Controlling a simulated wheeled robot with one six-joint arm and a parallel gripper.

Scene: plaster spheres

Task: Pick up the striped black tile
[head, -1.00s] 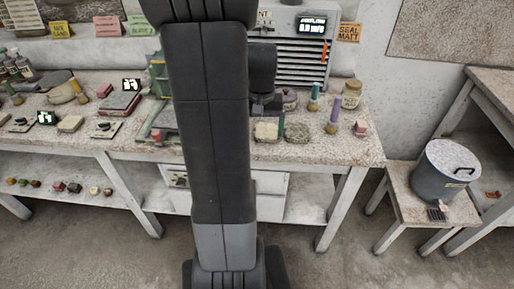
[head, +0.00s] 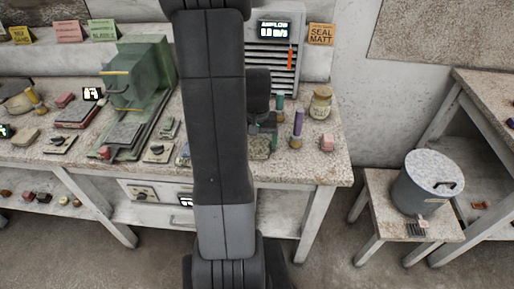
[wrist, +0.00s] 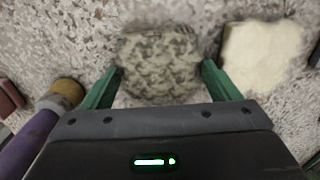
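A small black piece with stripes (head: 416,230) lies flat on the low stool at the right in the head view, in front of the grey bucket. It is the only striped black thing I can make out. My gripper (wrist: 162,66) is far from it, over the bench. Its green fingers are open, one on each side of a mottled grey-green slab (wrist: 160,64) in the wrist view. I cannot tell how high the fingertips are above the bench. In the head view my arm partly hides the gripper (head: 262,127) and the slab.
The lidded bucket (head: 418,188) fills much of the stool (head: 375,205). On the bench, a purple-handled tool (wrist: 32,143), a cream slab (wrist: 262,52) and a reddish block (wrist: 9,97) lie near my gripper. A green machine (head: 138,75) stands further left. Floor shows between bench and stool.

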